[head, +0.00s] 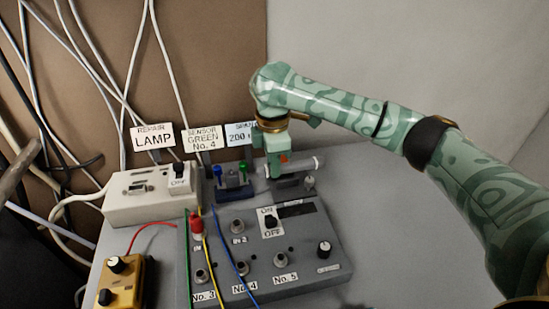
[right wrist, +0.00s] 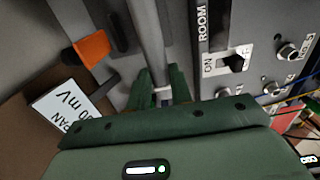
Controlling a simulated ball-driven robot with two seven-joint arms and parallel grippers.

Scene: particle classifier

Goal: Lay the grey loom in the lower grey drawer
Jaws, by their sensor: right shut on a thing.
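My right gripper (head: 278,172) points down behind the grey control panel and is shut on a grey, tube-like piece (head: 305,166), which looks like the grey loom. In the right wrist view the grey piece (right wrist: 148,35) runs up from between the green fingers (right wrist: 163,93). In the head view the gripper hides part of it, and I cannot tell whether it touches what is under it. No drawer can be made out in either view. My left gripper is not in view.
The grey control panel (head: 340,262) with knobs and wires stands in front. A white box (head: 135,206) and a yellow box (head: 122,285) are at left. A small unit with blue and green knobs (head: 234,190) is left of my gripper. Bare grey surface (head: 400,220) lies at right.

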